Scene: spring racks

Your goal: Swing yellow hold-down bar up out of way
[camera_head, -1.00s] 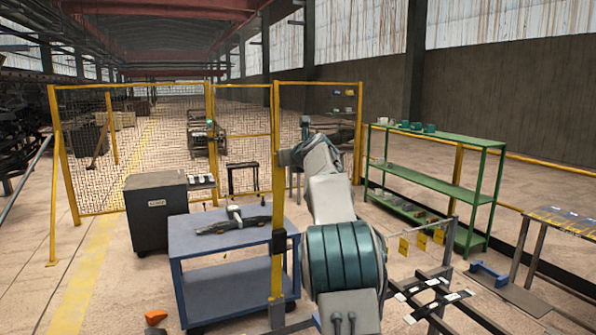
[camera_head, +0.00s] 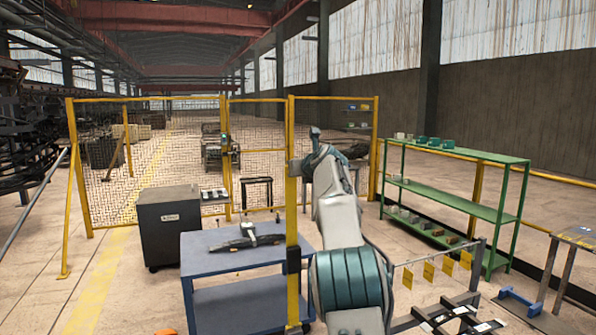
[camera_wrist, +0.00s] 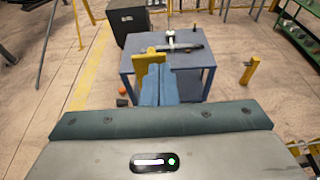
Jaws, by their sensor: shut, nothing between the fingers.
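A tall yellow upright bar (camera_head: 292,225) with a black bracket stands just left of my arm in the head view, in front of the blue table's right side. I cannot tell whether it is the hold-down bar or a post. A yellow upright piece (camera_wrist: 250,70) shows right of the table in the wrist view; I cannot tell if it is the same bar. My gripper (camera_wrist: 158,68) has its blue fingers together and empty in the wrist view. A yellow block shows at the left fingertip, its nature unclear. In the head view my arm hides the gripper.
A blue table (camera_head: 215,268) carries a dark long part and a white-headed item. A dark cabinet (camera_head: 170,225) stands left of it. A yellow mesh fence (camera_head: 160,99) is behind. A green shelf (camera_head: 450,196) stands right. Yellow tags (camera_head: 429,271) hang on a grey rack near black rails (camera_head: 450,315).

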